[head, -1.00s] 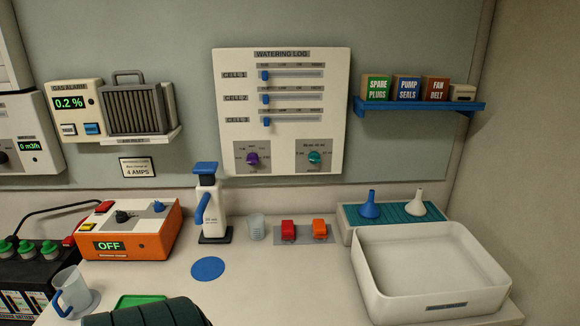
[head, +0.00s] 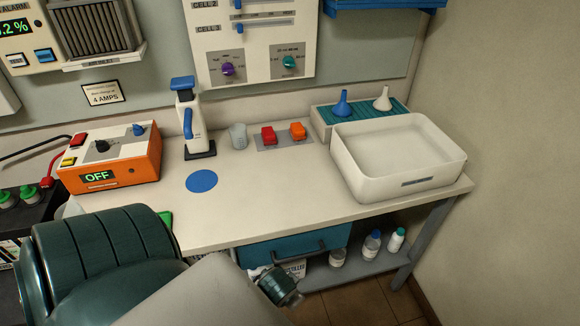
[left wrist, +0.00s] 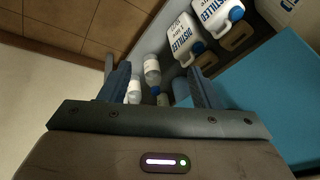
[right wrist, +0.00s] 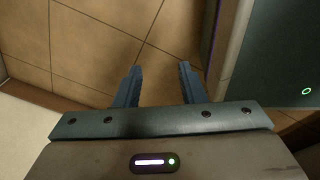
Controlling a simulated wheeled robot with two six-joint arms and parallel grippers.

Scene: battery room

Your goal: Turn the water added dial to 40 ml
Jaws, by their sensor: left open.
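The teal dial (head: 289,62) sits on the lower right of the white wall board (head: 258,62), at the top of the head view. Small ml markings surround it; they are too small for me to read its setting surely. A purple dial (head: 227,69) is to its left. My left gripper (left wrist: 158,68) is open and empty in the left wrist view, over the low shelf area and far from the dial. My right gripper (right wrist: 160,66) is open and empty, with floor tiles beyond it. I cannot make out either gripper's fingers in the head view.
The bench (head: 262,202) holds an orange OFF box (head: 138,170), a white dispenser (head: 190,125), a cup (head: 238,137), red and orange clips and a white tray (head: 345,165). A blue shelf (head: 385,4) juts out at upper right. Bottles (left wrist: 152,72) stand below.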

